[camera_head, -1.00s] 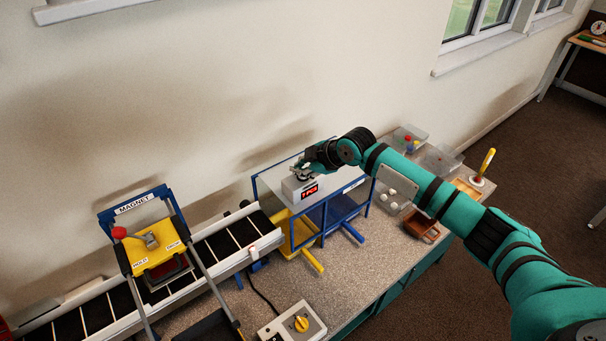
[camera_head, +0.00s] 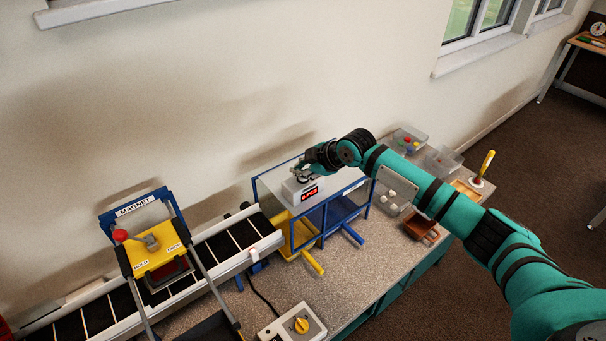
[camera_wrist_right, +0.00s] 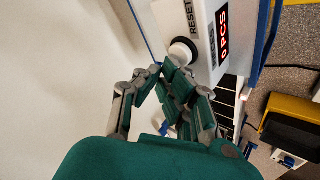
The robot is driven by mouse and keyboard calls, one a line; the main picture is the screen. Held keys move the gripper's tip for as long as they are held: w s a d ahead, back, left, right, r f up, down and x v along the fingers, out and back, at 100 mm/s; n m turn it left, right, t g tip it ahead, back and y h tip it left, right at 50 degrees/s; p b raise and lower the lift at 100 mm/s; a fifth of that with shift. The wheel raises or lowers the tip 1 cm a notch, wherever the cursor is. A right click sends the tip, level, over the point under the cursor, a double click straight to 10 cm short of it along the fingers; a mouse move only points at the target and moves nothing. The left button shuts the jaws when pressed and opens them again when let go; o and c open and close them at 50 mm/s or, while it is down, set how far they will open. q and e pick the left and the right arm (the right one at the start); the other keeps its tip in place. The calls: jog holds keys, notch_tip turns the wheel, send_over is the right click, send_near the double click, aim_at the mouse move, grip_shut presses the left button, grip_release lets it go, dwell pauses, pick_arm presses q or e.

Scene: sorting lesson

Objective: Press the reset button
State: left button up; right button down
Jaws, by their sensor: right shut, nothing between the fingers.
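The white counter box (camera_head: 293,197) sits on top of the blue-framed clear bin unit. Its red display reads 0 PCS in the right wrist view. There the box (camera_wrist_right: 203,62) carries the word RESET beside a round white reset button (camera_wrist_right: 181,53) with a dark ring. My right gripper (camera_head: 301,173) is at the box's top, by the button. In the right wrist view my right gripper (camera_wrist_right: 161,69) is shut and empty, its fingertips close to the button's edge. I cannot tell whether they touch it. My left gripper is not in view.
A conveyor (camera_head: 213,247) runs left under the yellow magnet station (camera_head: 160,262). A control box with a yellow knob (camera_head: 301,324) stands in front. Clear trays (camera_head: 441,158) and a brown container (camera_head: 421,228) are to the right. The bench front is mostly bare.

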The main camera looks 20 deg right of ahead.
aim_at(301, 178)
jog(key=shift+r, duration=0.4)
notch_tip(301, 178, up, 5)
jog(key=p, duration=0.4)
jog(key=shift+r, duration=0.1)
dwell(0.3)
dwell(0.4)
